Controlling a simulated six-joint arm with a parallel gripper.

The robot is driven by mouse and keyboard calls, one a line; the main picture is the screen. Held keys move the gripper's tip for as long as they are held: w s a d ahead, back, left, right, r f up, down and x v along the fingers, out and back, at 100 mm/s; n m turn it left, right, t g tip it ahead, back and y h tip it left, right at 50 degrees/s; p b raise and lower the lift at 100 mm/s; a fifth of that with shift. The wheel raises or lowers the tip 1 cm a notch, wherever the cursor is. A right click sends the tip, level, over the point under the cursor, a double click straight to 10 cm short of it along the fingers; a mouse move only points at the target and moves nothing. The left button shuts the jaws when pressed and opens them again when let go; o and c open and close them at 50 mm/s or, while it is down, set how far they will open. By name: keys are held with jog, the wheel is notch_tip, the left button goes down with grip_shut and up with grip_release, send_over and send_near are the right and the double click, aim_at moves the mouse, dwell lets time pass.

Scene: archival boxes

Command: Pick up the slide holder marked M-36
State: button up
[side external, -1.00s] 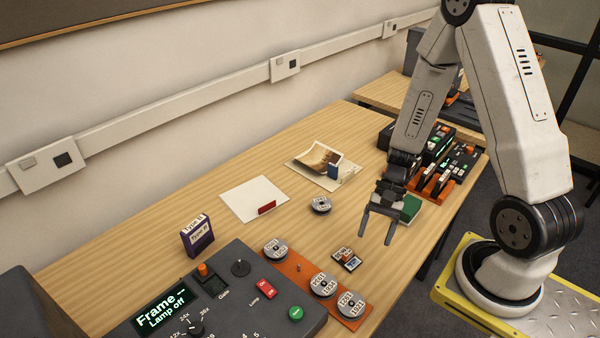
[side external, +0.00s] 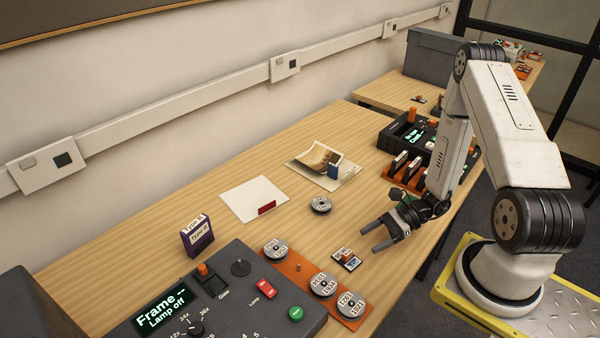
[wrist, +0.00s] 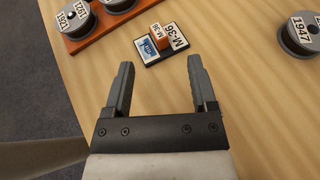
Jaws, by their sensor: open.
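The slide holder marked M-36 (wrist: 161,44) lies on the wooden table, a small dark block with white M-36 labels, an orange grip and a small blue-and-white picture. In the side external view the holder (side external: 346,259) sits right of the orange reel rack. My gripper (wrist: 161,75) is open and empty. In the wrist view the holder is just beyond the fingertips, roughly between their lines and apart from them. In the side external view my gripper (side external: 368,241) is low over the table, right of the holder, with its fingers pointing toward it.
The orange rack (side external: 300,270) with several labelled reels is beside the holder, along with a grey control console (side external: 255,310). A loose reel marked 1947 (wrist: 304,32) stands on the other side, also visible in the side view (side external: 320,205). Bare table surrounds the holder.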

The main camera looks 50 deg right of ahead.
aim_at(352, 251)
jog(key=shift+x, duration=1.3)
jog(key=shift+x, duration=2.6)
jog(key=shift+s, duration=0.15)
grip_shut()
